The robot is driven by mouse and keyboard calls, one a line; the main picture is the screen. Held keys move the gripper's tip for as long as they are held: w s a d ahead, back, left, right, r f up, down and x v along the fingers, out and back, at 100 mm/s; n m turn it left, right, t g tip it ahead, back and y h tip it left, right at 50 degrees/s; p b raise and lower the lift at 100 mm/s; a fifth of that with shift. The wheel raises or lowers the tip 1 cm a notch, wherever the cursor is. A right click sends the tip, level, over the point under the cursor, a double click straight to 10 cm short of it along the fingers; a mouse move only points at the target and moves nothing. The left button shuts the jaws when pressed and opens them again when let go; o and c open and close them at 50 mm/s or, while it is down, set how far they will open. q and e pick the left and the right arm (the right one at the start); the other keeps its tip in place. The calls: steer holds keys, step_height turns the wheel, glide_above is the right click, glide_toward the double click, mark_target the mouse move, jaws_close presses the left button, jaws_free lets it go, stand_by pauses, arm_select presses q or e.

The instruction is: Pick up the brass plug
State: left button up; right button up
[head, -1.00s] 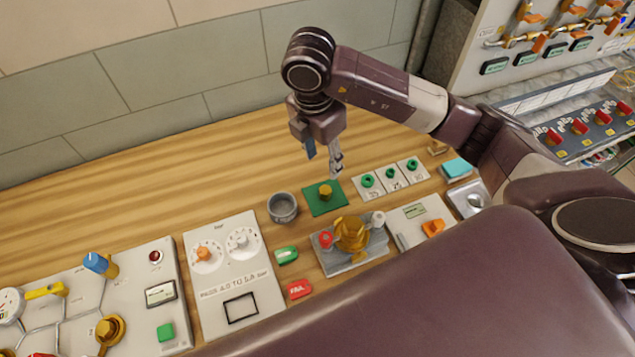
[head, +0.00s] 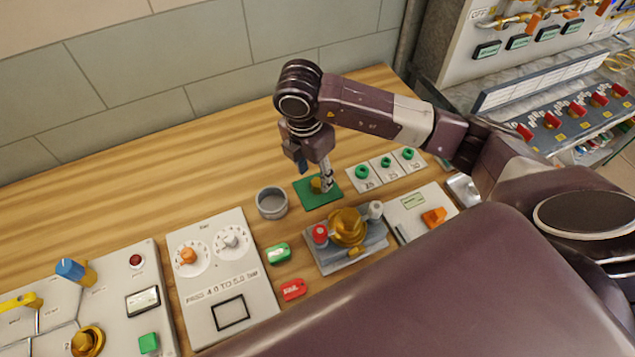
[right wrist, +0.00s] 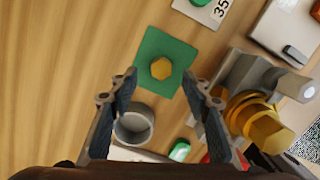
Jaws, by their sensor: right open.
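The brass plug (head: 316,185) is a small yellow hexagonal piece on a green square mat (head: 325,199) on the wooden bench. In the right wrist view the brass plug (right wrist: 161,68) sits near the middle of the green mat (right wrist: 149,47). My right gripper (head: 311,178) is above the mat, pointing down, and partly covers the plug in the head view. In the right wrist view its two fingers (right wrist: 163,84) are spread apart with nothing between the tips; the plug shows just beyond them. My left gripper is not in view.
A grey cup (head: 271,203) stands left of the mat. A brass valve (head: 347,227) on a grey base stands in front. Cards with green rings (head: 387,166) lie to the right. The bench behind is clear.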

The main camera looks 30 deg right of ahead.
mark_target(317, 182)
steer(key=f, duration=0.1)
steer(key=f+p, duration=0.1)
steer(key=f, duration=0.2)
steer(key=shift+d+f, duration=0.1)
steer(key=shift+d, duration=0.25)
steer(key=shift+c, duration=0.4)
jaws_close()
